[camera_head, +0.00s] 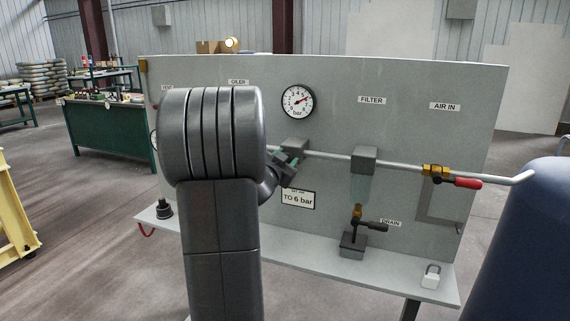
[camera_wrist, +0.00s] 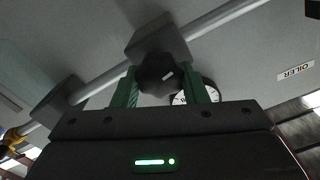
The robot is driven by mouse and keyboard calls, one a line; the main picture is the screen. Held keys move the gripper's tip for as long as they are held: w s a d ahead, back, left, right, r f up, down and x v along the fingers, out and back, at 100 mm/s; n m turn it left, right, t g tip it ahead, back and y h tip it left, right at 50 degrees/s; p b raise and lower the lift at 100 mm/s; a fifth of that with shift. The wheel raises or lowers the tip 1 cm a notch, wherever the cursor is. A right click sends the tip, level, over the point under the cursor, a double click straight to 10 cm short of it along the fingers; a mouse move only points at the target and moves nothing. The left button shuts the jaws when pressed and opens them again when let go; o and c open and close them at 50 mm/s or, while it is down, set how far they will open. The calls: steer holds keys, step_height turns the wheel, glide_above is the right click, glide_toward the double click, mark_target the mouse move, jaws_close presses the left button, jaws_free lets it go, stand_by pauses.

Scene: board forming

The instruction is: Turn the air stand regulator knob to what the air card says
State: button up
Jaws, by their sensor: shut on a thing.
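The grey air stand panel (camera_head: 330,75) stands in front of me. The regulator body (camera_head: 294,145) sits on the pipe below the round pressure gauge (camera_head: 297,102), whose red needle points to the upper right. The air card (camera_head: 298,199) below reads "TO 6 bar"; its smaller top line is too small to read. My gripper (camera_head: 281,164) is at the regulator, partly hidden by my arm. In the wrist view, the green fingers of my gripper (camera_wrist: 164,84) are shut on the dark regulator knob (camera_wrist: 156,72), one on each side. The gauge (camera_wrist: 190,92) shows partly behind them.
To the right are the filter (camera_head: 364,160), a drain valve (camera_head: 356,236), a red-handled air-in valve (camera_head: 453,180) and a padlock (camera_head: 431,276) on the stand's ledge (camera_head: 400,282). A blue tank (camera_head: 525,240) stands at far right. My arm hides the panel's left part.

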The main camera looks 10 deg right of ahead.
steer(key=shift+m+b, duration=0.4)
steer(key=shift+m, duration=0.7)
steer(key=o, duration=1)
steer(key=shift+c, duration=0.2)
steer(key=v, duration=1.4)
steer(key=shift+b, duration=0.3)
steer(key=shift+w+d, duration=0.1)
steer(key=shift+d, duration=0.05)
